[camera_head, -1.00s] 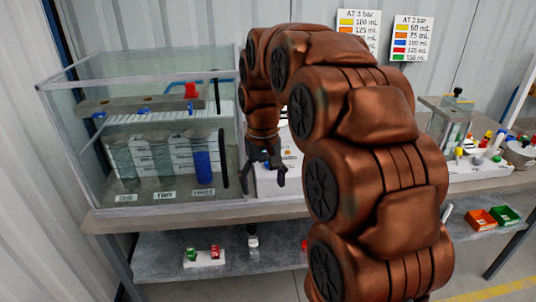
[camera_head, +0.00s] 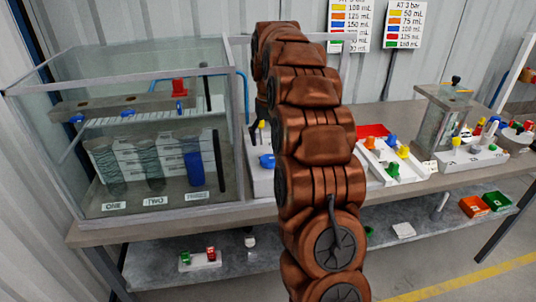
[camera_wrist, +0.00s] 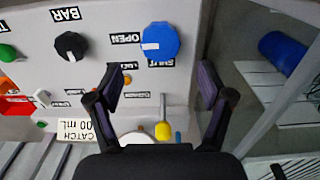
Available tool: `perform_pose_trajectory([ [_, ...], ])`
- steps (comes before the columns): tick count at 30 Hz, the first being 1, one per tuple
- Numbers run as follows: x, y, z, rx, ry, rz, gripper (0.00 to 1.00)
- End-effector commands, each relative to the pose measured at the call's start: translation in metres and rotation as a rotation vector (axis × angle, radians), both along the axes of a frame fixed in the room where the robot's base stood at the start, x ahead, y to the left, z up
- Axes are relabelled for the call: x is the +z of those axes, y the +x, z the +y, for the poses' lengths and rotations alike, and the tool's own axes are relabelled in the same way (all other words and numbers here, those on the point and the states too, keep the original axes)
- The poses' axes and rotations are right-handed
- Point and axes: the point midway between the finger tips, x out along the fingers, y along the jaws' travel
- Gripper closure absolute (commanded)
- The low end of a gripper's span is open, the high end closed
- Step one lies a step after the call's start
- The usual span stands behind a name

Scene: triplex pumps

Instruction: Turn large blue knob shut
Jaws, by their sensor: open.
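The large blue knob (camera_wrist: 160,41) is on a light grey panel (camera_wrist: 205,15) in the wrist view. Its white mark is on its left side, towards the OPEN label (camera_wrist: 126,38). The SHUT label (camera_wrist: 161,62) is just below the knob. My gripper (camera_wrist: 160,84) is open and empty, its two dark fingers apart below the knob in the picture. I see no contact with the knob.
A black knob (camera_wrist: 71,46) marked BAR and a yellow-tipped lever (camera_wrist: 163,131) are on the same panel. A glass tank (camera_head: 60,100) stands left on the bench. A white tray with coloured knobs (camera_head: 418,168) lies right of my arm.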

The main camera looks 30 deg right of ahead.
Motion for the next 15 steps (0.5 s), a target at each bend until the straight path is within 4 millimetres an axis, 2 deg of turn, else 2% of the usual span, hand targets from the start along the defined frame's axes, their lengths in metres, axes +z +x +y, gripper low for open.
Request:
perform_pose_trajectory([
  [15,-0.056,-0.002,-0.001,-0.002,0.002,0.006,0.20],
])
